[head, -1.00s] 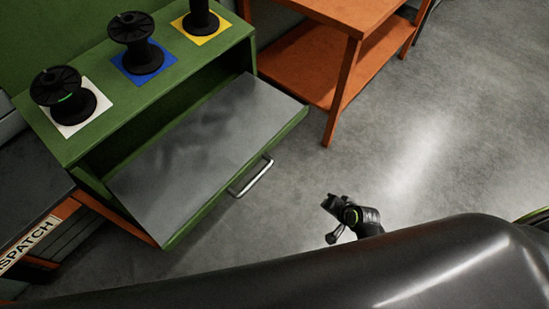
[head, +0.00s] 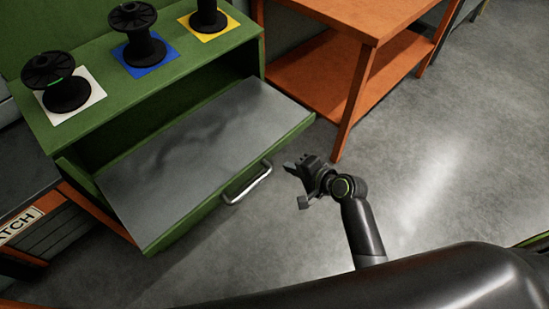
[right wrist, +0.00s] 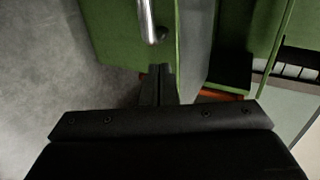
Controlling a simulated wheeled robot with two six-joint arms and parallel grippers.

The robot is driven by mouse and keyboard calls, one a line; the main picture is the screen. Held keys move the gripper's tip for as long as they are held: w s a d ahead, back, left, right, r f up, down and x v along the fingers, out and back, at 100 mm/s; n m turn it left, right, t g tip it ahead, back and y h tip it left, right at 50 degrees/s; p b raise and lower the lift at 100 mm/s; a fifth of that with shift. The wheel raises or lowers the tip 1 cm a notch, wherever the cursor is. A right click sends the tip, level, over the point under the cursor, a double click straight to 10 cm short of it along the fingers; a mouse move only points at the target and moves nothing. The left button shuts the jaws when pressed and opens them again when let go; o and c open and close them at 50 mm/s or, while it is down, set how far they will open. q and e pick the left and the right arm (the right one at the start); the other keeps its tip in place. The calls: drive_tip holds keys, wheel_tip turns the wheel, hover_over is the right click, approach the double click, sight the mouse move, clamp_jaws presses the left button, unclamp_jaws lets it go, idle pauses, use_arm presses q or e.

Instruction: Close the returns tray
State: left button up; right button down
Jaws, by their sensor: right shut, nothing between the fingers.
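The returns tray (head: 190,155) is a grey-lined green drawer pulled out of the green cabinet (head: 95,113). Its metal bar handle (head: 248,184) is on the front face. My right gripper (head: 291,166) is just to the right of the handle, apart from it, with its fingers shut and empty. In the right wrist view the shut fingers (right wrist: 158,84) point toward the green tray front (right wrist: 112,40), with the handle (right wrist: 148,22) just beyond the tips. My left gripper is not in view.
Black spools stand on white (head: 85,98), blue (head: 140,58) and yellow (head: 212,28) squares on top of the cabinet. An orange table (head: 335,75) with a lower shelf stands at the right. A dispatch-labelled unit (head: 22,222) is at the left. The grey floor (head: 430,170) in front is clear.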

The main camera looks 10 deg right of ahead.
sight(267, 155)
drive_tip(key=x, duration=0.3)
drive_tip(key=r+x, duration=0.1)
drive_tip(key=x, duration=0.1)
drive_tip(key=shift+w+a+f, duration=0.1)
drive_tip(key=shift+w+a, duration=0.25)
drive_tip(key=shift+w, duration=0.15)
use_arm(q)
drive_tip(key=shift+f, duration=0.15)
use_arm(e)
drive_tip(key=shift+w+a, duration=0.4)
drive_tip(key=shift+w, duration=0.2)
